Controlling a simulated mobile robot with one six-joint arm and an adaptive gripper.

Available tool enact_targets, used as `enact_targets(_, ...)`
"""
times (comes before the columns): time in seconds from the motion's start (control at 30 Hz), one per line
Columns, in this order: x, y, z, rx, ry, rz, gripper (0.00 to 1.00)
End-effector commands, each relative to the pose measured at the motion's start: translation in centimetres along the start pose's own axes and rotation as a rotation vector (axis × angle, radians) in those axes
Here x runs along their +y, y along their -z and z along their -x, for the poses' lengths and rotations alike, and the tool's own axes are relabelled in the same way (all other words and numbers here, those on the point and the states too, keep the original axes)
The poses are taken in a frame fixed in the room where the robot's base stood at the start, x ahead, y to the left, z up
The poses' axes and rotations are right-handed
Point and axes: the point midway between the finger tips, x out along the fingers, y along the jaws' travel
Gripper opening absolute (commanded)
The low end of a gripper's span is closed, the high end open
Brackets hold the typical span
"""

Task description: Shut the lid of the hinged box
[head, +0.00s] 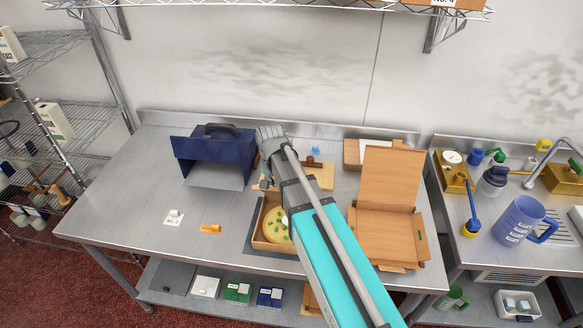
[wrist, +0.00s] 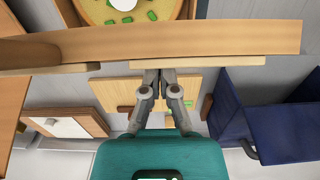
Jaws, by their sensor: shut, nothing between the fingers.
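My gripper (head: 265,180) is shut and empty, on the back side of the lid. In the wrist view my gripper's fingertips (wrist: 159,74) are close together right at the lid's lower edge in the picture; I cannot tell whether they touch it.
A second brown box (head: 385,232) stands open on the right with its lid upright. A dark blue bin (head: 215,172) with a handle stands at the back left. A wooden board (head: 323,181) lies behind the hinged box. An orange piece (head: 210,229) lies at front left.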

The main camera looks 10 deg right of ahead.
Motion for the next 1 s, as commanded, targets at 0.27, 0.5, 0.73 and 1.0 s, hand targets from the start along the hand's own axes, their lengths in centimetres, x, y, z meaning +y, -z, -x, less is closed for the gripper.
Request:
enact_targets(0.27,0.1,-1.3,0.0,0.000,0.000,0.000,0.00)
enact_targets(0.5,0.1,-2.0,0.0,0.000,0.000,-0.001,0.00)
enact_targets(0.73,0.0,-2.0,0.0,0.000,0.000,-0.001,0.00)
enact_targets(1.0,0.0,-2.2,0.0,0.000,0.000,0.000,0.00)
